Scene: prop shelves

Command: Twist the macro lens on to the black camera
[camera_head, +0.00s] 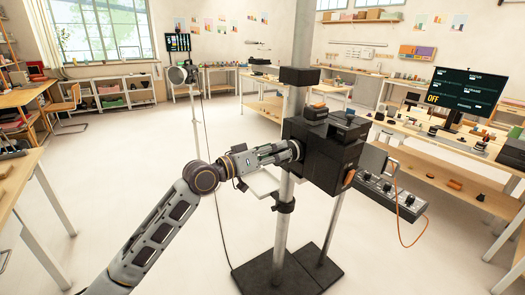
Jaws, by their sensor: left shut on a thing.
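The black camera (330,158) is a boxy body mounted on a pale upright column at the middle of the view. My left gripper (284,152) reaches in from the left and is shut on a dark round piece, which looks like the macro lens (296,149), at the camera's left side. The lens lies close against the camera body. I cannot tell whether it touches the mount or is seated in it. The fingers hide part of the lens. My right gripper is not in view.
The column stands on a black floor plate (290,270). A grey control box (388,194) with knobs and an orange cable is to the camera's right. A bench with a monitor (467,90) reading OFF stands at the right. A wooden table edge is at the left. The floor between is clear.

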